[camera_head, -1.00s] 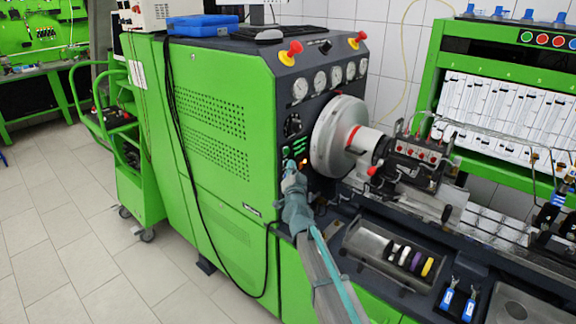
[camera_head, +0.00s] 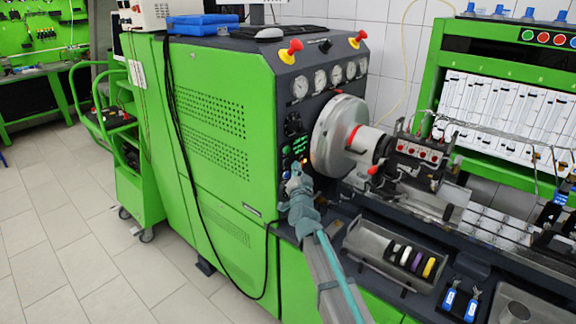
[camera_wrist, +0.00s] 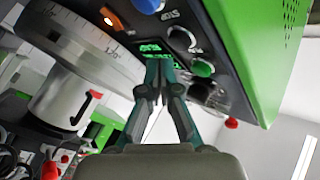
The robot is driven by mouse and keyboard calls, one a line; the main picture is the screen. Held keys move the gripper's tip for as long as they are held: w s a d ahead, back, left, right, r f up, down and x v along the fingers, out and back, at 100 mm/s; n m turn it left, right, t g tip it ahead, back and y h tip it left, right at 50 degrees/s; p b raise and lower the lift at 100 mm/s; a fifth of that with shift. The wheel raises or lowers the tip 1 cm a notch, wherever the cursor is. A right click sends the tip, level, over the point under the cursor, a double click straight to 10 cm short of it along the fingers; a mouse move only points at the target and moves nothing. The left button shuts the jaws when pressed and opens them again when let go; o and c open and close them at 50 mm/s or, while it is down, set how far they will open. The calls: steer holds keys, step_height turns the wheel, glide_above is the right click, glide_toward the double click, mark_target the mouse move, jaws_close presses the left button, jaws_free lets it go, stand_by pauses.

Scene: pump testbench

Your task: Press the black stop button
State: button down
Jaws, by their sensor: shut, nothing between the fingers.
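My gripper (camera_head: 296,174) is shut and empty, in front of the dark control panel (camera_head: 292,122) on the green bench. In the wrist view its fingertips (camera_wrist: 160,92) point at the panel beside the green-lit displays (camera_wrist: 151,48). A green button (camera_wrist: 203,68) sits right of the fingertips. A dark round control (camera_wrist: 215,95) beside it may be the black stop button, but I cannot tell for certain. In the head view the gripper partly covers the lower panel, and no black button can be made out there. I cannot tell whether the fingertips touch the panel.
A blue knob (camera_wrist: 149,5) and an orange-lit switch (camera_wrist: 112,19) are on the same panel. The large metal chuck (camera_head: 338,136) is close to the right of the gripper. A tray (camera_head: 389,254) with coloured rings lies lower right. A black cable (camera_head: 186,180) hangs on the bench side.

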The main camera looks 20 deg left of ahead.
steer(key=shift+s+d+b, duration=0.2)
steer(key=shift+d+b, duration=0.25)
steer(key=shift+d, duration=0.3)
steer(key=shift+s+d+b, duration=0.25)
steer(key=shift+d+b, duration=0.25)
steer(key=shift+d, duration=0.25)
steer(key=shift+s+d+b, duration=0.2)
steer(key=shift+d+b, duration=0.25)
steer(key=shift+d, duration=0.3)
